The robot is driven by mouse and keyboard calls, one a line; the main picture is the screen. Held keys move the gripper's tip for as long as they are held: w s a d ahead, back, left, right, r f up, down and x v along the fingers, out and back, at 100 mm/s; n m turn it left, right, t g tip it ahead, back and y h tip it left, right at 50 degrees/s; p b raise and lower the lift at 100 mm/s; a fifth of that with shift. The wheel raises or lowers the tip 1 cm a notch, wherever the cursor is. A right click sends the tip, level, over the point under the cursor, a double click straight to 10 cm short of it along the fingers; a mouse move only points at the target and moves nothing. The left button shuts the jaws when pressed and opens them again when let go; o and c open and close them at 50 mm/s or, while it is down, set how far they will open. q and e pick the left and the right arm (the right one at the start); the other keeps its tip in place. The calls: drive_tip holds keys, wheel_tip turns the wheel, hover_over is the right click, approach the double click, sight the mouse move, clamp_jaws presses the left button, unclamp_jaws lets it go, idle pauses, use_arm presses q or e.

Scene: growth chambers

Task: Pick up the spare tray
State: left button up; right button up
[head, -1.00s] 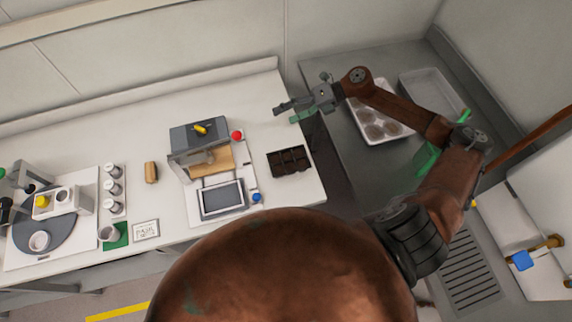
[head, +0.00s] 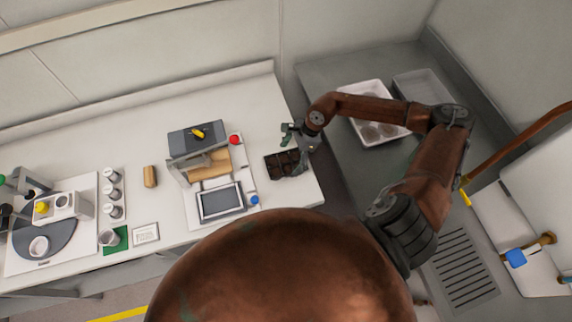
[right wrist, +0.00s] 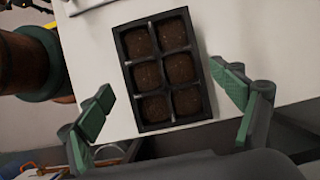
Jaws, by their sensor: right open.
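A small black tray (head: 273,168) with soil-filled cells sits near the right edge of the white bench. In the right wrist view the black tray (right wrist: 137,98) lies flat, with several brown cells in two columns. My right gripper (head: 290,133) is over the back right part of this tray and partly hides it. In the right wrist view the right gripper (right wrist: 163,85) has its green-padded fingers spread apart, one toward each side of the tray, with nothing between them gripped. My left gripper is not in view.
A grey device with a tablet-like screen (head: 220,201) and red button (head: 234,139) stands left of the black tray. On the grey counter at right are a white tray (head: 363,86) with round items and an empty grey bin (head: 421,84). The bench behind the tray is clear.

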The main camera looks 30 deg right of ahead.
sight(286, 162)
drive_tip(key=shift+x, duration=1.9)
drive_tip(key=shift+w, duration=0.1)
drive_tip(key=shift+c, duration=0.6)
drive_tip(key=c, duration=1.1)
